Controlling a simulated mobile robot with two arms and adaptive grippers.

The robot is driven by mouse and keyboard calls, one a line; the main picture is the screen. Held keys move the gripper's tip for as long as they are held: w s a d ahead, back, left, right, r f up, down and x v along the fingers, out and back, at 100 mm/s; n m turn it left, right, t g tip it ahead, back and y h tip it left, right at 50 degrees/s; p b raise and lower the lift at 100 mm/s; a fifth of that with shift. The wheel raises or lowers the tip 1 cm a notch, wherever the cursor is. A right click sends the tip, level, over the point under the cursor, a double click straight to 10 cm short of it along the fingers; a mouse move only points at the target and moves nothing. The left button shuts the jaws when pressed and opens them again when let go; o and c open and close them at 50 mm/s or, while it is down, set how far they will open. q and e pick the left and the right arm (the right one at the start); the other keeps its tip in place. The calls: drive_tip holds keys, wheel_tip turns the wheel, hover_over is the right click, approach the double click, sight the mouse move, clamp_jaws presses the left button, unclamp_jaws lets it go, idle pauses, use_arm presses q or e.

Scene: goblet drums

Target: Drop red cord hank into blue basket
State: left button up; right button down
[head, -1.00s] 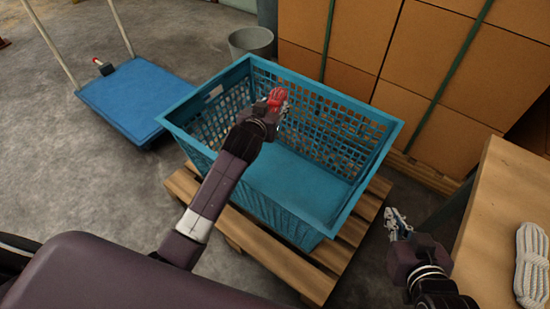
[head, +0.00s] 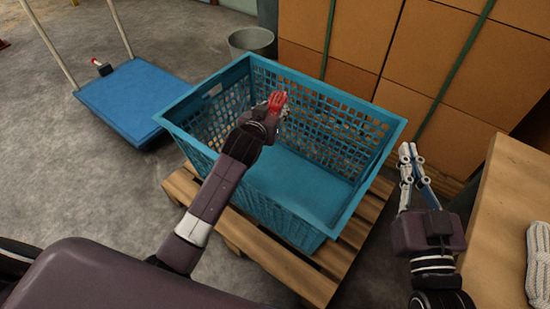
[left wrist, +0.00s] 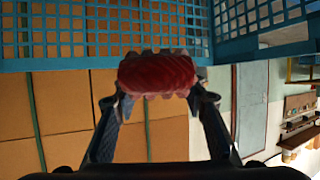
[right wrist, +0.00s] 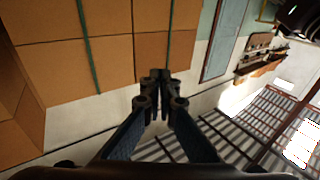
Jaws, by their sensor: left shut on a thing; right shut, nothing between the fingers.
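The red cord hank (head: 278,99) is held in my left gripper (head: 275,108), which is shut on it. In the head view both appear over the inside of the blue basket (head: 375,190), near its back wall. In the left wrist view the red hank (left wrist: 157,75) sits between the fingertips, with the basket's lattice wall (left wrist: 100,45) behind it. The basket's visible floor is empty. My right gripper (head: 410,160) is shut and empty, to the right of the basket; its closed fingers also show in the right wrist view (right wrist: 160,95).
The basket stands on a wooden pallet (head: 290,268). Stacked cardboard boxes (head: 440,60) stand behind. A grey bucket (head: 252,41) and a blue platform cart (head: 130,98) are at the back left.

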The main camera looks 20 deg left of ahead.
use_arm(q)
drive_tip(key=shift+f+b, duration=0.6)
drive_tip(key=shift+b, duration=0.15)
drive_tip(key=shift+f+b, duration=0.5)
drive_tip(key=shift+b, duration=0.1)
use_arm(e)
drive_tip(key=s+r+t+y, duration=0.1)
drive_tip(key=s+r+t, duration=0.2)
drive_tip(key=r, duration=0.3)
drive_tip(key=s+r+t+y, duration=0.2)
drive_tip(key=s+r+t, duration=0.2)
drive_tip(key=r, duration=0.3)
drive_tip(key=shift+r+t, duration=0.3)
drive_tip(key=shift+t, duration=0.2)
use_arm(q)
drive_tip(key=o, duration=1.3)
drive_tip(key=shift+c, duration=0.2)
use_arm(e)
drive_tip(key=shift+d, duration=0.1)
use_arm(q)
drive_tip(key=shift+s+f, duration=0.1)
drive_tip(key=v, duration=1.2)
drive_tip(key=shift+f, duration=0.1)
